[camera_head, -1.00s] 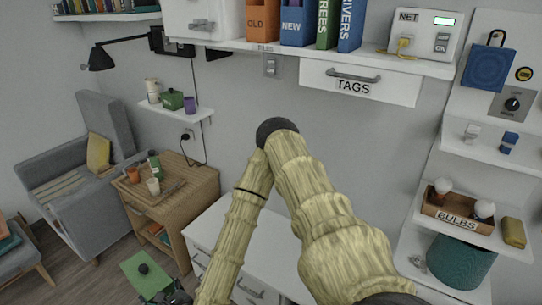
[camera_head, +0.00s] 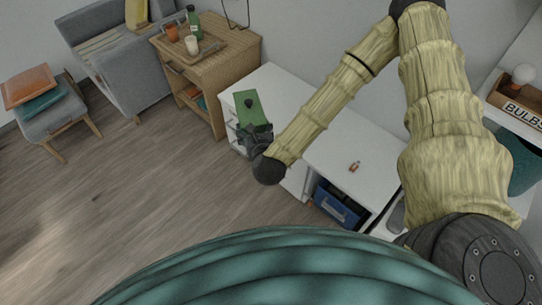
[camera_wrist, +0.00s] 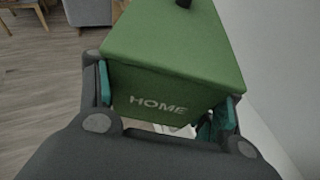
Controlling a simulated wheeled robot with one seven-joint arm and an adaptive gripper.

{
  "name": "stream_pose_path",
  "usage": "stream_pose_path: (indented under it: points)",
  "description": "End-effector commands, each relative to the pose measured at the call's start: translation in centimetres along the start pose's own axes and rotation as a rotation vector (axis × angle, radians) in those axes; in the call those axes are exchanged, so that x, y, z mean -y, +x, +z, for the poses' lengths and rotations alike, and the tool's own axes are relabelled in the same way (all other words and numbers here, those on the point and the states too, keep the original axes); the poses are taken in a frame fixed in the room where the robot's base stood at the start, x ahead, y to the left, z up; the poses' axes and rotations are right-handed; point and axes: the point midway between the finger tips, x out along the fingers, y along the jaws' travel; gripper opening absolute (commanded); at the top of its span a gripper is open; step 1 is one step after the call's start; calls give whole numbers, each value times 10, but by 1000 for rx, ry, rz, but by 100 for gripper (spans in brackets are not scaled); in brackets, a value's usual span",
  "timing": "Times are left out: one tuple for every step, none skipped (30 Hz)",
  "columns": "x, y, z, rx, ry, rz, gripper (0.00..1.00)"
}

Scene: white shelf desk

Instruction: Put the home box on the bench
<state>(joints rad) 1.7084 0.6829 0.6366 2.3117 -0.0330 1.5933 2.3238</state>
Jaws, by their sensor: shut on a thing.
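The home box (camera_head: 248,107) is a green box with a dark knob on its lid. In the wrist view the home box (camera_wrist: 175,60) shows the word HOME on the side facing me. My gripper (camera_head: 257,132) is shut on it, with teal finger pads (camera_wrist: 104,85) at its left and right sides. In the head view the box appears in front of the left end of a long, low white bench-like unit (camera_head: 325,150). I cannot tell its height above that top, and contact does not show.
A small orange-brown item (camera_head: 355,167) lies on the white top; a blue bin (camera_head: 338,205) sits below. A wooden side table (camera_head: 228,55) with a tray of drinkware stands behind left. The floor at left is clear.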

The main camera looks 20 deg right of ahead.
Motion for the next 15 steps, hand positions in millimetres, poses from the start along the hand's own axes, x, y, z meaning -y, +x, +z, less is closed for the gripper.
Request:
stream_pose_path:
  points:
    - [1,11,-13,3,7,-15,43]
    - [3,15,-16,3,11,-25,43]
    - [5,21,-19,4,16,-38,43]
    - [6,24,-22,4,20,-49,43]
    - [8,28,-25,5,25,-60,43]
    - [10,33,-29,4,31,-74,43]
    - [12,37,-31,5,36,-84,43]
    - [13,40,-34,4,40,-95,43]
    - [15,45,-37,5,46,-108,43]
    - [16,49,-40,4,50,-119,43]
    - [18,52,-43,4,54,-129,43]
    - [19,57,-46,4,60,-143,43]
    - [20,61,-48,5,65,-152,43]
    - [22,64,-51,5,70,-163,43]
    - [23,68,-54,5,75,-176,43]
